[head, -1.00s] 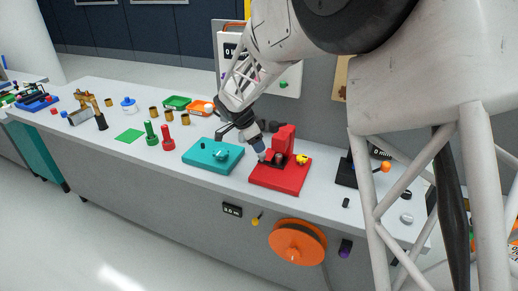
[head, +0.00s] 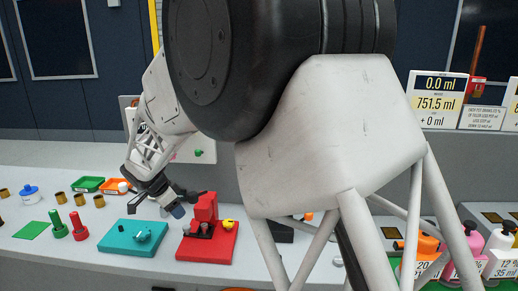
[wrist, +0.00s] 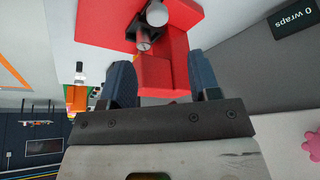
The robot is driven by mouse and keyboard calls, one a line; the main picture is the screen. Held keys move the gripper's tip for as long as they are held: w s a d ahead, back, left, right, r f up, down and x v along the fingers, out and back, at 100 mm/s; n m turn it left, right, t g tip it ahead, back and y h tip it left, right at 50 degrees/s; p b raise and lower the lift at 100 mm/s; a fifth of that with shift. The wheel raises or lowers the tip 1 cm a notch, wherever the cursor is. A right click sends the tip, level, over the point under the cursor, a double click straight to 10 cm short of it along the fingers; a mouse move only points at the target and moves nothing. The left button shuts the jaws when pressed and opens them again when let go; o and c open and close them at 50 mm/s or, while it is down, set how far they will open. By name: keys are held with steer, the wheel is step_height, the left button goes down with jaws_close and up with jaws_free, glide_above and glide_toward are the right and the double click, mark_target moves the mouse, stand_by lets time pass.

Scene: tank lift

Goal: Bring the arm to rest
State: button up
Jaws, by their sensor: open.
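My gripper (head: 176,210) is just left of the upright red block on the red base (head: 205,247) in the head view, near the bench top. In the wrist view its two dark blue fingers (wrist: 163,80) are apart. Red parts of the fixture (wrist: 178,55) show between and beyond them, with a grey cylinder (wrist: 144,40) near the top. Nothing is held between the fingers, as far as I can see. My arm's links fill the middle of the head view.
A teal base (head: 122,240) stands left of the red one. Green (head: 57,230) and red (head: 78,232) pegs stand farther left. A yellow piece (head: 228,225) sits on the red base. Bottles (head: 497,240) and a display (head: 440,95) are at the right.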

steer(key=w+d+r+t, duration=0.1)
steer(key=d+r, duration=0.3)
steer(key=r, duration=0.7)
steer(key=s+d+r+n+g, duration=0.15)
steer(key=s+d, duration=0.25)
steer(key=d, duration=0.8)
steer(key=s+d+r+n, duration=0.2)
steer(key=s+d+r, duration=0.15)
steer(key=d, duration=0.85)
steer(key=s+d+n+y, duration=0.2)
steer(key=s+d, duration=1.1)
steer(key=d, duration=0.2)
steer(key=s+d+f+n, duration=0.1)
steer(key=s+d+f, duration=0.1)
steer(key=s, duration=0.3)
steer(key=s+d+f+n, duration=0.1)
steer(key=s+d+f, duration=0.1)
steer(key=s, duration=0.3)
steer(key=s+d+f+n+y, duration=0.1)
steer(key=s+d+f, duration=0.1)
steer(key=s+d, duration=0.2)
steer(key=shift+s, duration=1.05)
